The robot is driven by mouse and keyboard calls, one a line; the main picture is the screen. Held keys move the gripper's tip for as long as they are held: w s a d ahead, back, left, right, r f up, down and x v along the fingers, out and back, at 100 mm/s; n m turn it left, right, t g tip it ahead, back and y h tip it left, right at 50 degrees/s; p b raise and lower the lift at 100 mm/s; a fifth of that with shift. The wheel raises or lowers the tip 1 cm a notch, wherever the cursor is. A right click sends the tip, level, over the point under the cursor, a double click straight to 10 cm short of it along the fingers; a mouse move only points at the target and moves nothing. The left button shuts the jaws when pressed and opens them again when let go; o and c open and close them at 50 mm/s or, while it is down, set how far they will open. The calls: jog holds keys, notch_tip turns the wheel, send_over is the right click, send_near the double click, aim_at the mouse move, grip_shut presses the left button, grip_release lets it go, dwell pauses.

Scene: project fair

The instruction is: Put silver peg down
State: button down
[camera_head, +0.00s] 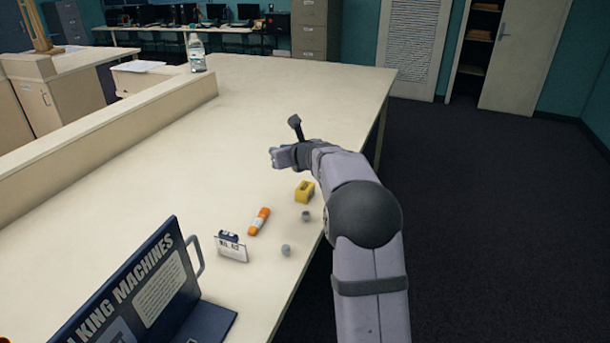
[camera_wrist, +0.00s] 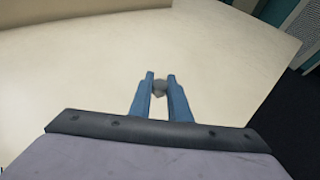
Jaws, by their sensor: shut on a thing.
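My gripper (camera_head: 273,153) is above the long cream table (camera_head: 262,95), near its right side. In the wrist view my gripper (camera_wrist: 160,84) has its two blue fingers shut on the silver peg (camera_wrist: 160,88), a small grey piece between the fingertips. The head view does not show the held peg clearly. Bare tabletop lies beyond the fingertips in the wrist view. I cannot tell how high the peg is above the table.
A yellow block (camera_head: 305,191), an orange tube (camera_head: 259,221), two small grey pieces (camera_head: 306,216) (camera_head: 286,250), a white card (camera_head: 231,247) and a dark blue display board (camera_head: 140,290) stand nearer. A bottle (camera_head: 196,55) stands at the far left. The table's middle is clear.

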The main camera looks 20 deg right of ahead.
jog(key=n+y+p, duration=0.1)
jog(key=y+p, duration=0.1)
send_over(305, 187)
jog(key=a, duration=0.1)
jog(key=d, duration=0.1)
jog(key=shift+d+f+p, duration=0.1)
jog(key=shift+f+p, duration=0.45)
jog(key=shift+f, duration=4.9)
jog(key=shift+w+f+b, duration=0.1)
jog(key=shift+f+b, duration=0.1)
jog(key=shift+b, duration=0.1)
jog(key=c, duration=1.7)
grip_release()
jog(key=shift+o, duration=0.2)
jog(key=shift+r+p, duration=0.2)
jog(key=shift+p, duration=0.1)
jog(key=b+v, duration=0.3)
jog(key=v, duration=0.9)
jog(key=shift+b, duration=0.3)
jog(key=shift+r, duration=0.1)
